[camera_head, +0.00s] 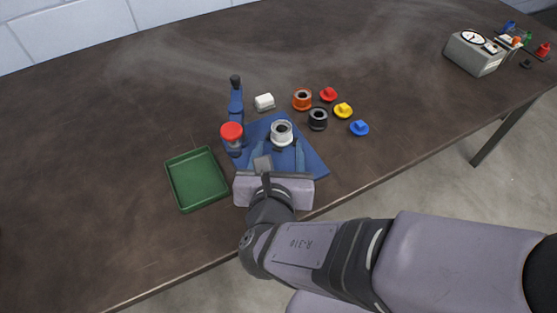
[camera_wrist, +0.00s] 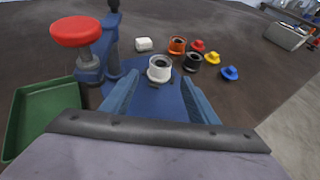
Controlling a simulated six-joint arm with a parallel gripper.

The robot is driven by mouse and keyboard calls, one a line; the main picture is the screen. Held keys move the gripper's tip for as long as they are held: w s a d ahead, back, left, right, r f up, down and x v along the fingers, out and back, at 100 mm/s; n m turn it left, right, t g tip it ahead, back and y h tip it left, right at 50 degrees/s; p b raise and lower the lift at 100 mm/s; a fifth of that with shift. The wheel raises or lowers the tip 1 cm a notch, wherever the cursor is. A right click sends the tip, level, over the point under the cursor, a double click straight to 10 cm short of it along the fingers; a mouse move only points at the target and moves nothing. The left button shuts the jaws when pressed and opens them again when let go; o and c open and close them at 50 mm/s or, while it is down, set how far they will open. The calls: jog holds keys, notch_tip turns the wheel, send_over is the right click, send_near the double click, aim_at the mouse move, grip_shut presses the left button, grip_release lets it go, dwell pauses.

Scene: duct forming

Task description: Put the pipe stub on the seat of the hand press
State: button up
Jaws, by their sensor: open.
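A white pipe stub (camera_head: 282,133), a short open ring, stands upright on the blue base of the hand press (camera_head: 236,103). In the wrist view the stub (camera_wrist: 159,69) shows between and just beyond my fingertips, with a small dark part under it that looks like the seat. The press has a blue column, a black-tipped lever and a red round head (camera_wrist: 76,31) on the left. My gripper (camera_head: 281,153) is open and empty, its blue fingers low over the base. I cannot tell whether the stub is fully seated.
A green tray (camera_head: 197,179) lies left of the press. Behind are a white block (camera_head: 264,102), an orange ring (camera_head: 302,100) and a black ring (camera_head: 318,119). Red, yellow and blue caps (camera_head: 359,128) lie right. A grey dial box (camera_head: 475,53) stands far right. The left tabletop is clear.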

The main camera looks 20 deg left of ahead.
jog(key=shift+s+d+r, duration=0.15)
jog(key=shift+s, duration=0.35)
jog(key=w+d+m+h+p, duration=0.1)
jog(key=d+m, duration=0.1)
jog(key=d, duration=0.2)
jog(key=w+d+f+m+g+h+p, duration=0.1)
jog(key=w+d+m+h, duration=0.1)
jog(key=d+m, duration=0.1)
jog(key=w+d+m+g+h+p, duration=0.1)
jog(key=d+m+h, duration=0.1)
jog(key=d, duration=0.2)
jog(key=shift+w+d+f+m, duration=0.2)
jog(key=shift+d+m, duration=0.1)
jog(key=shift+m, duration=0.1)
jog(key=d+f+m+g+h+p, duration=0.2)
jog(key=d+m+g+h, duration=0.1)
jog(key=d+m, duration=0.4)
jog(key=s+d+f+m+g+y+b, duration=0.35)
jog(key=s+f+m, duration=0.2)
jog(key=m, duration=0.65)
jog(key=s+d+f+m+g+y+b, duration=0.2)
jog(key=s+d+f+m+g, duration=0.4)
jog(key=m, duration=0.6)
notch_tip(320, 180, up, 16)
jog(key=w+t+p, duration=0.1)
jog(key=p, duration=1.5)
jog(key=shift+w+a+f+h, duration=0.15)
jog(key=shift+w+a+h, duration=0.2)
jog(key=shift+a, duration=0.1)
